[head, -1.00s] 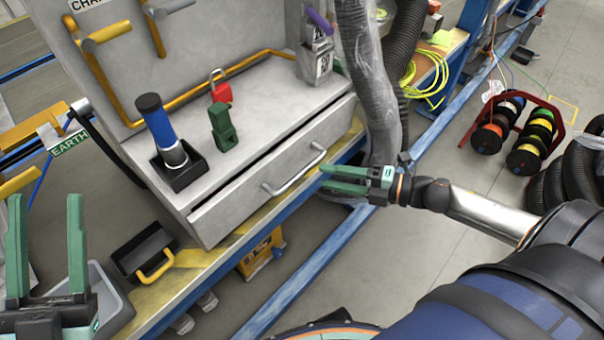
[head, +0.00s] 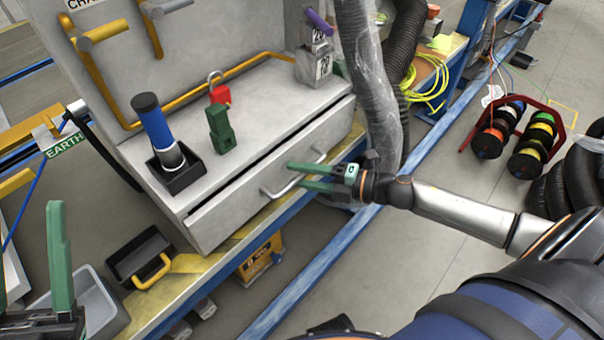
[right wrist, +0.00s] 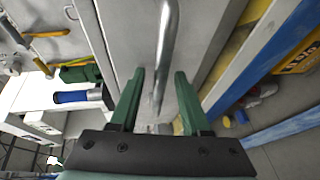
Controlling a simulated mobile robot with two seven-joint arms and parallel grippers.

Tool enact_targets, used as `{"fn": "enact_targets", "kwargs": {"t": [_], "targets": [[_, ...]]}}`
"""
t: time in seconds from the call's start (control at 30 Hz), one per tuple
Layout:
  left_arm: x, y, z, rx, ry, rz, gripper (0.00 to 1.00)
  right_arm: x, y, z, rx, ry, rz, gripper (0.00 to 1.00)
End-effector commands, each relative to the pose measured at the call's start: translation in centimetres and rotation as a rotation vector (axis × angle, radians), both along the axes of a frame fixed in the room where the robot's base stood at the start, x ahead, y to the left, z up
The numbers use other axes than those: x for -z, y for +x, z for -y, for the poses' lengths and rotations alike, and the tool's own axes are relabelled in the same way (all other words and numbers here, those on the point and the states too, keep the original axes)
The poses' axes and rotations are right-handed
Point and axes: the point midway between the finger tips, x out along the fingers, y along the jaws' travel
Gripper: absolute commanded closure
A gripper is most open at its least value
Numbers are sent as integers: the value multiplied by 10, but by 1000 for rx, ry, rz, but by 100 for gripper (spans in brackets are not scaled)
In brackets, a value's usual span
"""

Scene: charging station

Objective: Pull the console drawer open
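The grey console drawer (head: 240,205) is in the middle of the head view, with a dark gap along its top edge. Its silver bar handle (head: 272,190) also shows in the right wrist view (right wrist: 166,50). My right gripper (head: 298,176) is open at the right part of the handle. In the right wrist view the handle runs down between the two green fingers (right wrist: 158,80); I cannot tell if they touch it. My left gripper (head: 28,255) is open and empty at the lower left, partly cut off by the frame edge.
On the console top stand a blue-handled tool in a black holder (head: 179,177), a green block (head: 221,138) and a red padlock (head: 219,95). A grey hose (head: 370,90) hangs right of the drawer. A black bin with yellow handle (head: 138,252) lies at lower left.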

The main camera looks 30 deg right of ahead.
Motion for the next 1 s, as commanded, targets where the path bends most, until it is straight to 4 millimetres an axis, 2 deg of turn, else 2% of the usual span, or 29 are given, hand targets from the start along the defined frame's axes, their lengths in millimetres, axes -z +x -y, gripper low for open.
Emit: {"fn": "enact_targets", "kwargs": {"t": [0.07,0.4,1.0], "targets": [[0,0,0,0,0,0,50,0,0,0,0,1,-1,62],[0,0,0,0,0,0,50,0,0,0,0,1,-1,100],[0,0,0,1,1,0,50,1,-1,0,0,0,-1,100]]}}
